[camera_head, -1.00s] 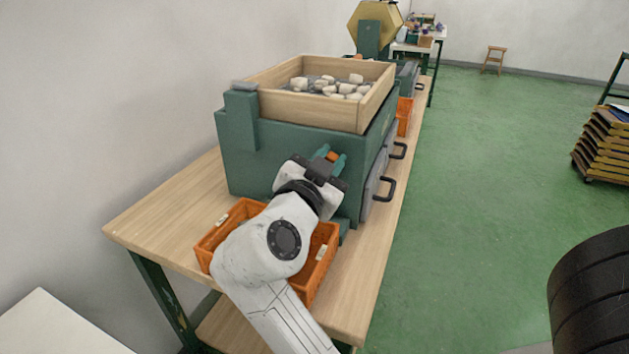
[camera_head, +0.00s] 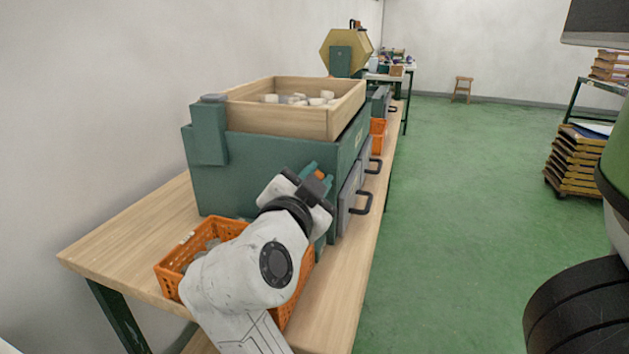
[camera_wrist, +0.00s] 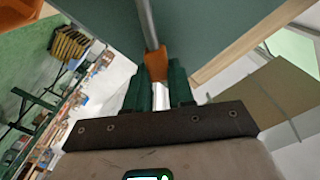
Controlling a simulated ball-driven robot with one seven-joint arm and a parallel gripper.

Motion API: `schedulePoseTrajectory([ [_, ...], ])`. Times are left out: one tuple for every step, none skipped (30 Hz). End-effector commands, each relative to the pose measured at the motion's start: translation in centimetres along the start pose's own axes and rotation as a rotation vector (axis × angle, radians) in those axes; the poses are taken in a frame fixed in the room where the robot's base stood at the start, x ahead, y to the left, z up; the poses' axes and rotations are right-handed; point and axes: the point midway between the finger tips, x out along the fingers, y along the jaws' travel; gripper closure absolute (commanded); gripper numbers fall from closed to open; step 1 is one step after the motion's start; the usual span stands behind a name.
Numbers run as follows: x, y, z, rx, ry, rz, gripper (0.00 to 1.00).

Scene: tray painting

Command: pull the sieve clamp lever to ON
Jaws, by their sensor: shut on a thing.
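The sieve is a green box (camera_head: 235,180) on the bench, with a wooden tray frame (camera_head: 285,119) on top. My gripper (camera_head: 316,176) is at the right part of its near face. The orange lever end (camera_head: 320,174) shows between the green fingertips. In the wrist view the lever is a grey metal rod (camera_wrist: 147,22) with an orange grip (camera_wrist: 156,63). My gripper (camera_wrist: 157,82) is shut on it, one green finger on each side. The lever's base and any ON marking are not visible.
Pale lumps (camera_head: 315,101) lie in the tray. An orange crate (camera_head: 172,262) sits on the wooden bench (camera_head: 112,250) below my arm. Drawers with dark handles (camera_head: 361,203) face right. The green floor (camera_head: 450,220) right of the bench is clear. Stacked trays (camera_head: 575,162) stand farther right.

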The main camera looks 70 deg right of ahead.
Motion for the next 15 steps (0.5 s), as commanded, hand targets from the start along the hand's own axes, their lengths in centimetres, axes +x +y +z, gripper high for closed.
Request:
schedulePoseTrajectory([
  [0.03, 0.29, 0.01, 0.001, 0.000, 0.009, 1.00],
  [0.03, 0.30, 0.02, 0.001, 0.000, 0.009, 0.75],
  [0.03, 0.31, 0.02, 0.000, 0.000, 0.010, 0.71],
  [0.03, 0.31, 0.02, 0.000, 0.000, 0.010, 0.68],
  [0.03, 0.29, 0.02, 0.000, 0.000, 0.009, 0.66],
  [0.03, 0.28, 0.02, 0.000, 0.000, 0.009, 0.62],
  [0.03, 0.26, 0.02, 0.000, 0.000, 0.008, 0.59],
  [0.03, 0.25, 0.02, 0.000, 0.000, 0.008, 0.56],
  [0.03, 0.23, 0.02, 0.000, 0.000, 0.007, 0.52],
  [0.03, 0.22, 0.02, 0.000, 0.000, 0.007, 0.51],
  [0.03, 0.21, 0.02, 0.000, 0.000, 0.006, 0.51],
  [0.03, 0.19, 0.02, -0.001, 0.000, 0.006, 0.51],
  [0.03, 0.19, 0.02, -0.001, 0.000, 0.006, 0.51],
  [0.03, 0.18, 0.03, -0.001, 0.000, 0.006, 0.51],
  [0.03, 0.17, 0.02, -0.001, 0.000, 0.005, 0.51],
])
